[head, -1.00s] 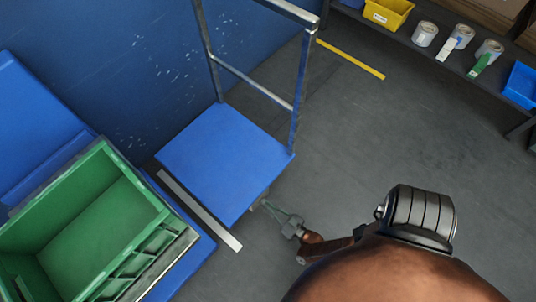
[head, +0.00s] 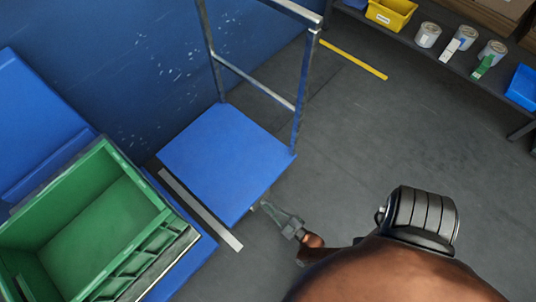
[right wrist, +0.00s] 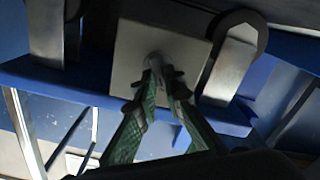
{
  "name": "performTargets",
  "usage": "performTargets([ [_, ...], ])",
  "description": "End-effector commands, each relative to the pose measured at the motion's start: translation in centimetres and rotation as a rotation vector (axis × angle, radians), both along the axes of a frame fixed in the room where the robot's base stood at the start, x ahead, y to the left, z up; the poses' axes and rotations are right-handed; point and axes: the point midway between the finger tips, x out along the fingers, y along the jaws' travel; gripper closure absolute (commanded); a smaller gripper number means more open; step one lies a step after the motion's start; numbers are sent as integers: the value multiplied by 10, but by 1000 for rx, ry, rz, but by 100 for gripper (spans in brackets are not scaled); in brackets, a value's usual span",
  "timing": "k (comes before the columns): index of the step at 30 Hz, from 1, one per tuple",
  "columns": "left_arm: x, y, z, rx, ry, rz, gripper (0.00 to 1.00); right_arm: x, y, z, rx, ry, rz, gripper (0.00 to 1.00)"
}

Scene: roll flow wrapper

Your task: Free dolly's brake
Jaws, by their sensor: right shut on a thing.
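The dolly, with a blue deck (head: 225,160) and an upright grey metal handle frame, stands on the floor near the blue wall. My right gripper (head: 266,208) is low at the deck's front right edge. In the right wrist view the dolly's underside shows, with a pale square plate and metal wheel brackets on both sides. The green fingers of my right gripper (right wrist: 158,70) are drawn together at the tips on a small rounded grey piece on this plate, likely the brake (right wrist: 153,59). The fingers hide most of it. My left gripper is not in view.
A green crate (head: 157,213) sits on a blue surface at the left, close to the dolly. The floor right of the dolly is clear, with a yellow line.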

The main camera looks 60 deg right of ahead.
Motion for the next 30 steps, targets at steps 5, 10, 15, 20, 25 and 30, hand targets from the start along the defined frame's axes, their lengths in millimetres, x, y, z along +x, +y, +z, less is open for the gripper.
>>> performTargets([
  [5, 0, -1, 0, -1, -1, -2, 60, -1, 1, -1, -14, 7, 1, 100],
  [10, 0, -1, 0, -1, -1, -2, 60, -1, 1, -1, -16, 8, 1, 100],
  [15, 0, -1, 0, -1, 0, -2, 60, -1, 1, -1, -15, 8, 1, 90],
  [20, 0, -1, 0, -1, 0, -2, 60, -1, 1, -1, -15, 6, 1, 79],
  [25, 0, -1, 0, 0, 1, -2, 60, 0, 1, -1, -15, 5, 0, 73],
  [30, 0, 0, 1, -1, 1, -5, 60, 0, 0, 0, -14, 5, 0, 73],
])
